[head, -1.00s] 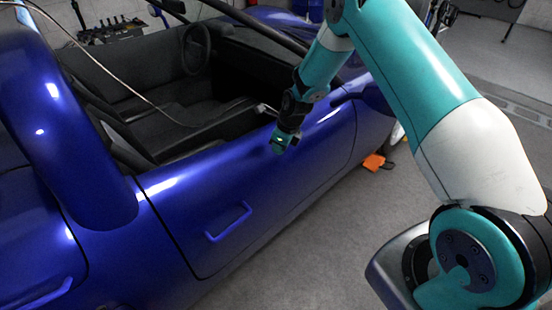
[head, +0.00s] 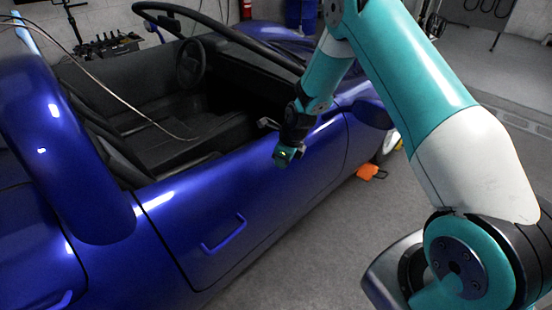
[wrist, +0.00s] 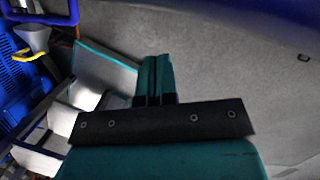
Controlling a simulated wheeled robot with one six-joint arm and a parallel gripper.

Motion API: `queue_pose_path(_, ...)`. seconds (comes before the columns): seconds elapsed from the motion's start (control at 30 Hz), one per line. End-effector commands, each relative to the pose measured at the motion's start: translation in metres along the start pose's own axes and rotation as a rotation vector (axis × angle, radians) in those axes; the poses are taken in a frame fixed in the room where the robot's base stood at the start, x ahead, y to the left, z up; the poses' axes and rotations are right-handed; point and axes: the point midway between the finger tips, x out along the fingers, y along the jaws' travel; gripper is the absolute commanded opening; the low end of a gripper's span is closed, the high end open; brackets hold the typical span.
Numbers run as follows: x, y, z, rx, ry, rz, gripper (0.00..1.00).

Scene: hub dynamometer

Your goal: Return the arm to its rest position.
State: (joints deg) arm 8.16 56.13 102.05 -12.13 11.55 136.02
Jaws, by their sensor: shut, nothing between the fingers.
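My gripper (head: 288,155) hangs from my teal arm (head: 420,85) in the head view, in front of the blue car's door (head: 255,215). I cannot tell its exact distance from the door. In the wrist view my gripper (wrist: 156,75) shows two teal fingers pressed together, with nothing between them. Grey floor lies beyond the fingers there.
The open blue car has a dark seat area (head: 185,135), a steering wheel (head: 191,62) and a thin cable (head: 125,88) running inside. An orange block (head: 371,172) is on the floor by the wheel. The wrist view shows a blue crate (wrist: 14,85) at left.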

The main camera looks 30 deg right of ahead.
Motion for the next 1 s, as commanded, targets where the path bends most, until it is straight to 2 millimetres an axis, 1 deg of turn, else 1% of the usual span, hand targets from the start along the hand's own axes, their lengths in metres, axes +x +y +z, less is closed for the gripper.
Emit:
queue_pose_path(0.03,-0.016,0.0,0.003,-0.003,-0.008,-0.006,0.0)
queue_pose_path(0.1,-0.032,0.001,0.001,0.0,-0.006,-0.006,0.0)
queue_pose_path(0.2,-0.053,0.003,-0.001,0.004,-0.004,-0.006,0.0)
queue_pose_path(0.3,-0.068,0.005,-0.001,0.003,-0.003,-0.005,0.0)
queue_pose_path(0.43,-0.08,0.007,-0.001,0.003,0.0,-0.003,0.0)
queue_pose_path(0.63,-0.084,0.008,-0.001,0.002,0.001,-0.001,0.0)
queue_pose_path(0.73,-0.092,0.014,0.003,-0.047,-0.003,0.002,0.0)
queue_pose_path(0.77,-0.097,0.018,0.006,-0.084,-0.005,0.005,0.0)
queue_pose_path(0.87,-0.129,0.043,0.02,-0.308,-0.019,0.023,0.0)
queue_pose_path(0.9,-0.147,0.059,0.027,-0.44,-0.029,0.034,0.0)
queue_pose_path(0.97,-0.175,0.086,0.035,-0.665,-0.046,0.05,0.0)
queue_pose_path(1.0,-0.195,0.105,0.038,-0.828,-0.061,0.061,0.0)
